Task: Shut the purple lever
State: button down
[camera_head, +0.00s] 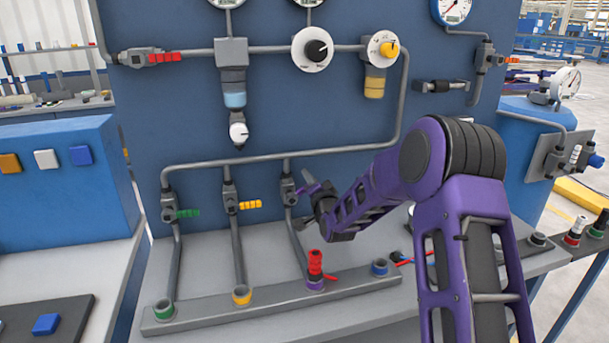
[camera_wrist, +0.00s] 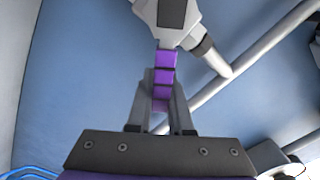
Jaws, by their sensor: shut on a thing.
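The purple lever (camera_wrist: 166,62) extends from its grey valve body (camera_wrist: 172,12) in the wrist view. My gripper (camera_wrist: 160,88) is shut on it, with one finger on each side of the lever's outer part. In the head view my gripper (camera_head: 306,200) is at the rightmost of three valves (camera_head: 288,190) on the blue panel. The purple lever itself is hidden behind my fingers there.
The green lever (camera_head: 188,213) and yellow lever (camera_head: 250,205) stick out to the right from the two neighbouring valves. Below, a grey bar (camera_head: 205,314) holds coloured sockets. A red-topped plug (camera_head: 315,264) stands in the purple socket (camera_head: 315,286). Vertical pipes run close beside my gripper.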

jog(key=shift+w+d+f+m, duration=0.1)
jog(key=shift+d+f+m, duration=0.1)
jog(key=shift+f+m, duration=0.75)
jog(key=shift+d+f+m, duration=0.2)
jog(key=shift+f+m, duration=0.2)
jog(key=shift+m, duration=1)
jog(key=shift+w+d+f+m, duration=0.1)
jog(key=shift+d+f+m, duration=0.1)
jog(key=shift+f+m, duration=0.75)
jog(key=shift+r+m, duration=0.2)
jog(key=shift+m, duration=0.1)
jog(key=c, duration=0.8)
grip_release()
jog(key=shift+s, duration=0.1)
jog(key=v, duration=0.7)
jog(key=shift+s+r, duration=0.1)
jog(key=shift+s, duration=0.15)
